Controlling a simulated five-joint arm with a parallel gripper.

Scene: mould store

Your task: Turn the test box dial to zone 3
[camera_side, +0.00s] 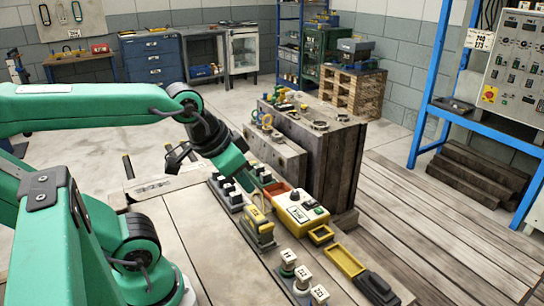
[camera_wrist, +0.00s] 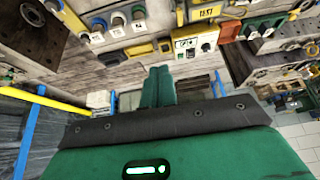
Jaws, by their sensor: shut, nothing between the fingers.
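The test box (camera_side: 300,208) is yellow with a pale top. My gripper (camera_side: 254,186) is shut and empty, tilted down, just to the left of the box's back end.
A yellow meter (camera_side: 259,228) stands just left of the box. Several dark blocks (camera_side: 226,192) are behind it. Numbered knobs (camera_side: 302,277) stand in front. A yellow tray (camera_side: 344,260) and a dark tool (camera_side: 376,287) lie front right.

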